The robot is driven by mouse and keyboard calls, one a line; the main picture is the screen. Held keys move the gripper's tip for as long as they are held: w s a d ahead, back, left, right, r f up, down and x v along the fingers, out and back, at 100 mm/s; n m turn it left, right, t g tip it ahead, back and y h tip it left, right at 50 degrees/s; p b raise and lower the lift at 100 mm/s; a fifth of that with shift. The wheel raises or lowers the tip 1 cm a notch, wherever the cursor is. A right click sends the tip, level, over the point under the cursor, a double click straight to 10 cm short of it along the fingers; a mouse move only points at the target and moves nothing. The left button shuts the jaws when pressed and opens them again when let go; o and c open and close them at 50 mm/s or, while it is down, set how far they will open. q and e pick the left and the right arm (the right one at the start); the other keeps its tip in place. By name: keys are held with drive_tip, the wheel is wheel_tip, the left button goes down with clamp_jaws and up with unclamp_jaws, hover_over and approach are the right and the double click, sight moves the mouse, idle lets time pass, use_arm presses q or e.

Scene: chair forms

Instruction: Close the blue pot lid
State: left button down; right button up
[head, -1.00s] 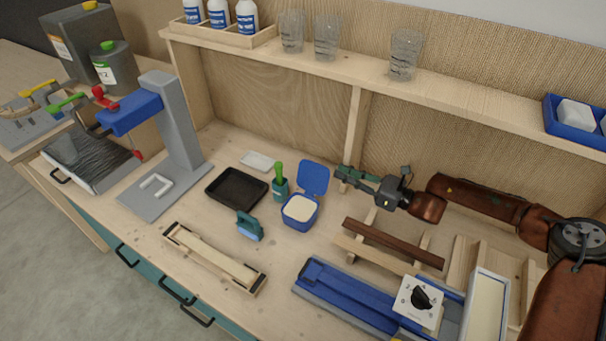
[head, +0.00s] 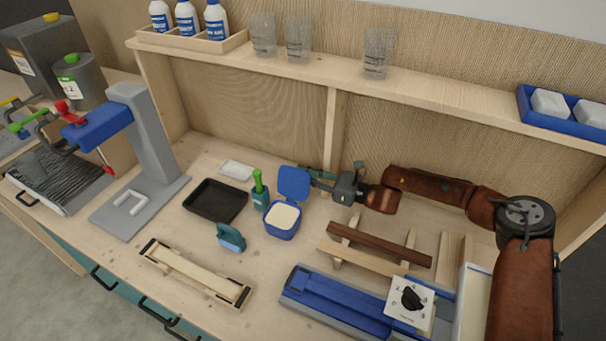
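The blue pot (head: 282,224) stands on the bench with pale contents showing at its open top. Its blue lid (head: 293,182) is raised, standing nearly upright at the back of the pot. My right gripper (head: 318,178) comes in from the right, with its fingertips at or just behind the lid's right edge. Whether they touch the lid is unclear. The fingers are small and partly hidden, so their opening cannot be made out. My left gripper is not in view.
A green-handled brush in a teal holder (head: 260,196) stands close left of the pot, with a black tray (head: 215,201) beyond. A teal-blue tool (head: 231,238) lies in front. Wooden rails (head: 378,244) lie right, below my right arm. The shelf (head: 420,92) overhangs behind.

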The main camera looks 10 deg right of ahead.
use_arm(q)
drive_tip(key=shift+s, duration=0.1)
use_arm(e)
drive_tip(key=shift+c, duration=0.4)
clamp_jaws()
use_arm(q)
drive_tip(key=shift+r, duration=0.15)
use_arm(e)
drive_tip(key=shift+r, duration=0.1)
